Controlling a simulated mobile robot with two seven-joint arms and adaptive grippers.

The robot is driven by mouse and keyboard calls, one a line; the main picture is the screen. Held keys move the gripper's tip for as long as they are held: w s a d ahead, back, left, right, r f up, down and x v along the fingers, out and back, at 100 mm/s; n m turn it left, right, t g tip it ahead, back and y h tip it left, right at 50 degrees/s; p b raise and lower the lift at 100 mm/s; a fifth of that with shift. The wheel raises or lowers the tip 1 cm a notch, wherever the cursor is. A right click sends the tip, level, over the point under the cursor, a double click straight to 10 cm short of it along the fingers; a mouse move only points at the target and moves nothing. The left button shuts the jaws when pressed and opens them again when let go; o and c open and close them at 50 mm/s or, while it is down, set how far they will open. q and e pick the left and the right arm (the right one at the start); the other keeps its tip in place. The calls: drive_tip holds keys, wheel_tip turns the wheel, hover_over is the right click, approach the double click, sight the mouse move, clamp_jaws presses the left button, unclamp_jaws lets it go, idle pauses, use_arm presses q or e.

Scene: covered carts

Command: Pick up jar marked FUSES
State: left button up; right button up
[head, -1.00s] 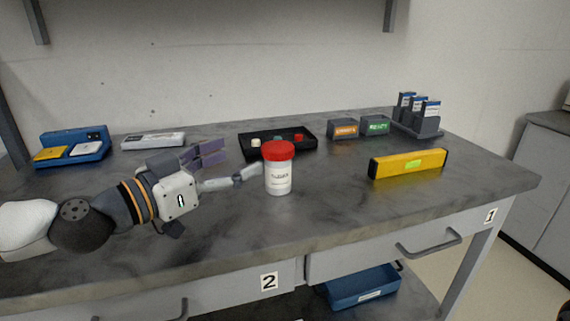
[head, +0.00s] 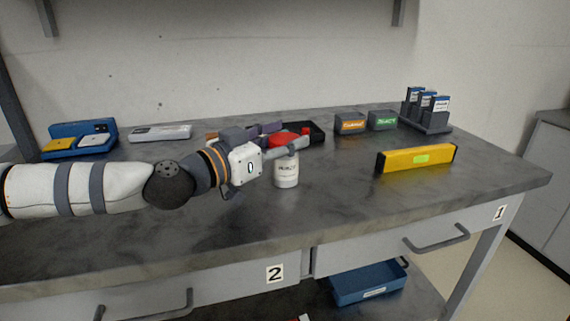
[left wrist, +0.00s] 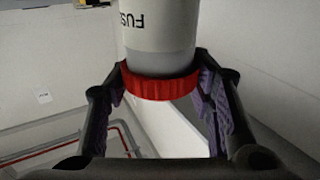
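The jar marked FUSES (head: 287,174) is white with a red lid and stands upright on the grey bench. My left gripper (head: 283,139) is at lid height, with one finger in front of the red lid and the other behind it, partly hiding the lid. In the left wrist view the jar (left wrist: 158,35) shows upside down, its lid between the purple-padded fingers (left wrist: 165,88). The fingers are spread wide around the lid; firm contact on both sides does not show. My right gripper is not in view.
A black tray (head: 318,133) lies behind the jar, partly hidden by my gripper. Two small labelled boxes, orange (head: 350,123) and green (head: 383,120), stand behind right. A yellow bar-shaped thing (head: 417,158) lies to the right. A blue holder (head: 84,128) is far left. Bench in front is clear.

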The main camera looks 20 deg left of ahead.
use_arm(q)
drive_tip(key=c, duration=0.6)
drive_tip(key=shift+r, duration=0.1)
